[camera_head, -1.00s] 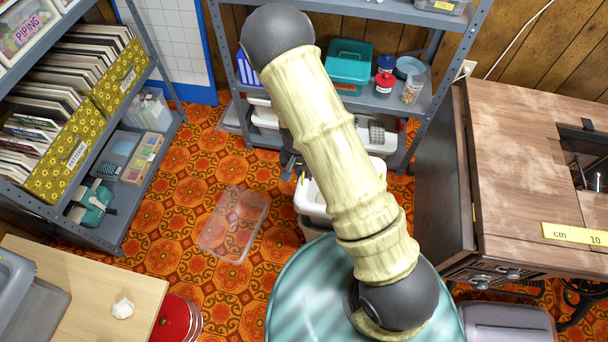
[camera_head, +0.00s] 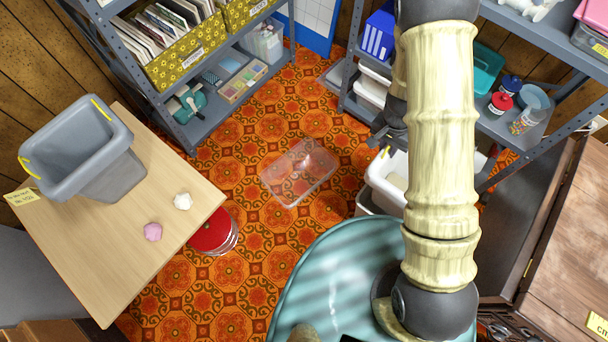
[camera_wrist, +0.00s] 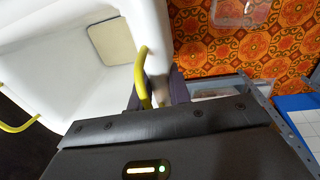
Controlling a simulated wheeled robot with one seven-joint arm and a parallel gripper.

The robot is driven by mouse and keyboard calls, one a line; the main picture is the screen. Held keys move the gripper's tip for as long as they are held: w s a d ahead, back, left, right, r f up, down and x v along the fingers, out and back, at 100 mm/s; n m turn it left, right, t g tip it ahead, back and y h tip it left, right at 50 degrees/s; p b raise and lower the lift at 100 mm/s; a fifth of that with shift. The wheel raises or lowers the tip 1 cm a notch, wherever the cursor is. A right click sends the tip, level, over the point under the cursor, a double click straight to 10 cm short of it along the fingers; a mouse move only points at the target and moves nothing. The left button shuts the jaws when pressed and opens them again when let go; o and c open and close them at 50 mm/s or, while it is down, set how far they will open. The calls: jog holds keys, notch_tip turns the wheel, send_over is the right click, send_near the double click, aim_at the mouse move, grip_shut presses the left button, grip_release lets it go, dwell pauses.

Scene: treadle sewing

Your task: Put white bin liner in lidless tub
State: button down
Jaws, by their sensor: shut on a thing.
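The white bin liner (camera_head: 378,180) is a white open-topped bucket with yellow handles, beside the shelf and partly hidden behind my arm. In the wrist view, I look into its white inside (camera_wrist: 75,85), with a beige patch at the bottom. My gripper (camera_wrist: 152,95) is shut on one yellow handle at its rim; the other handle is at the left. A pale bin (camera_head: 366,206) shows just under the liner; I cannot tell whether they touch. A clear shallow box (camera_head: 300,172) without a visible lid lies on the floor, left of the liner; it may be the lidless tub.
A grey tub (camera_head: 85,150) with yellow handles stands on the wooden table (camera_head: 120,255), with white and pink crumpled pieces. Shelves stand behind, a sewing table at right. Patterned floor is free around the clear box.

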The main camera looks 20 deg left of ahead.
notch_tip(320, 180, up, 3)
jog(key=shift+d+f+p, duration=0.1)
jog(key=shift+p, duration=0.7)
jog(key=shift+w+d+f+b, duration=0.2)
jog(key=shift+w+b, duration=0.1)
jog(key=shift+b, duration=0.15)
jog(key=w+d+n+b, duration=0.1)
jog(key=w+d, duration=0.1)
jog(key=w+d+n+b, duration=0.1)
jog(key=d+b, duration=0.1)
jog(key=d, duration=0.1)
jog(key=w+d+n+b, duration=0.1)
jog(key=w+d+b, duration=0.1)
jog(key=d, duration=0.1)
jog(key=shift+w+d+r, duration=0.15)
jog(key=shift+w+r, duration=0.2)
jog(key=shift+r, duration=0.05)
jog(key=shift+w+d+r, duration=0.1)
jog(key=shift+w+d, duration=0.05)
jog(key=shift+d, duration=0.1)
jog(key=shift+r, duration=0.15)
